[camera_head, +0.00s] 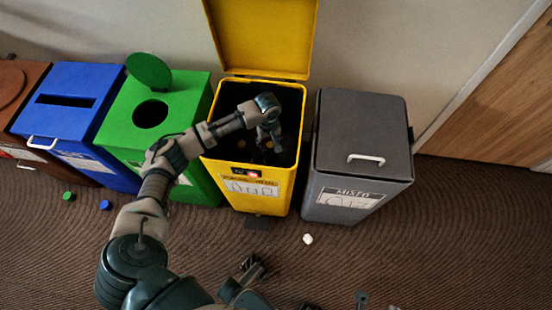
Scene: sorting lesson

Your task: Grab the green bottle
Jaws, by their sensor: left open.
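I see no green bottle that I can make out in this view. My left gripper (270,143) is open over the mouth of the yellow bin (245,205), whose lid stands raised against the wall. A few small brownish things show dimly in the dark inside of that bin, near the fingers; I cannot tell what they are.
A green bin (188,95) with a round hole, a blue bin (75,75) with a slot and a brown bin (30,75) stand to the left. A closed grey bin (360,125) stands right. A green cap (68,196), a blue cap (105,205) and a white piece (308,239) lie on the carpet.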

